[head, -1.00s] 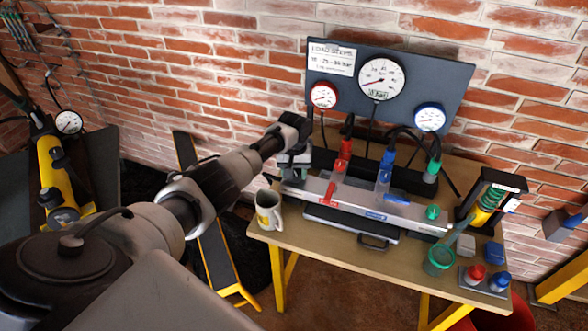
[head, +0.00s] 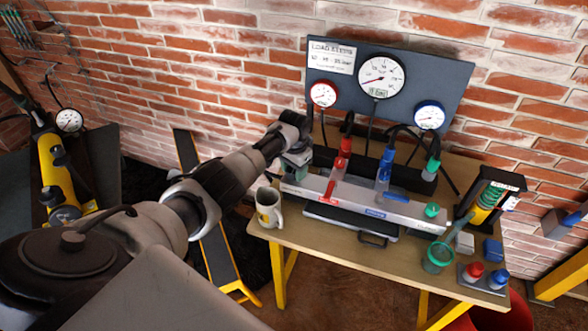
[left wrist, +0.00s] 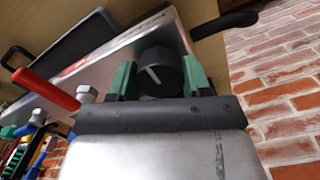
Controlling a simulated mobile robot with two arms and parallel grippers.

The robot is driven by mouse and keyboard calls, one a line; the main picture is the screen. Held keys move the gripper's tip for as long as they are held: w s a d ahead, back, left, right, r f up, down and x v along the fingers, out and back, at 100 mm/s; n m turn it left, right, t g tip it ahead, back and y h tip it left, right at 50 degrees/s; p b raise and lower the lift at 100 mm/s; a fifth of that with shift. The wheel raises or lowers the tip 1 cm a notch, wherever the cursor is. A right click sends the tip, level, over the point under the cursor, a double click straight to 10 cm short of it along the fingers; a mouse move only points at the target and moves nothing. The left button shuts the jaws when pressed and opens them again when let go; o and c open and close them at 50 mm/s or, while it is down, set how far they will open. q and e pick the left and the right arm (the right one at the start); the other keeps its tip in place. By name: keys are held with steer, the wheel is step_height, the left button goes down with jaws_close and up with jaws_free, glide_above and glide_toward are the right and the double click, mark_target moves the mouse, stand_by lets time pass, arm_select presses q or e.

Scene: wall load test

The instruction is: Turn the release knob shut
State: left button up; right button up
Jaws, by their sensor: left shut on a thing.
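The release knob (left wrist: 161,72) is black and round with a white pointer line, at the end of the silver manifold block (left wrist: 125,55) in the left wrist view. My left gripper's green-padded fingers (left wrist: 158,80) stand on either side of it, shut on it. In the head view my left gripper (head: 294,164) is at the left end of the manifold (head: 345,198) and hides the knob. The knob's line lies slantwise in the wrist view. My right gripper is not in view.
A mug (head: 268,208) stands just below the left gripper at the bench's front left. A red lever (head: 329,190) and a blue lever (head: 397,197) sit on the manifold. A gauge panel (head: 450,75) stands behind. A green cup (head: 438,257) and small blocks are at the right.

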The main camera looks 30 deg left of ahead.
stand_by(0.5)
arm_select(q)
steer(key=o, duration=0.9)
steer(key=shift+r, duration=0.1)
step_height(320, 180, up, 11)
steer(key=shift+f, duration=0.2)
steer(key=shift+f, duration=0.1)
